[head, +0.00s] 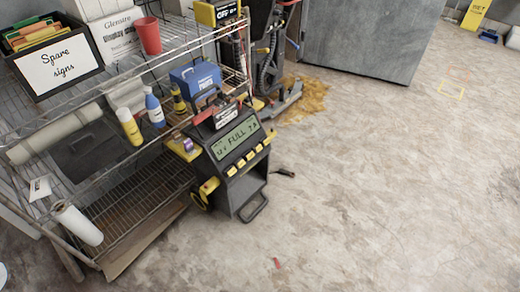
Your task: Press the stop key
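A dark wheeled battery charger (240,190) stands on the floor beside the wire shelf. Its green display (236,140) reads "FULL" in the middle, with smaller figures at both ends. A row of several yellow keys (245,160) runs below the display. The key labels are too small to read, so I cannot tell which is the stop key. Neither of my grippers is in view.
A wire shelf (108,208) at left holds a "Spare signs" box (58,62), bottles and a red cup (149,36). A floor machine (267,60) stands behind the charger, near a brown spill (303,100). Concrete floor (390,190) at right is mostly clear.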

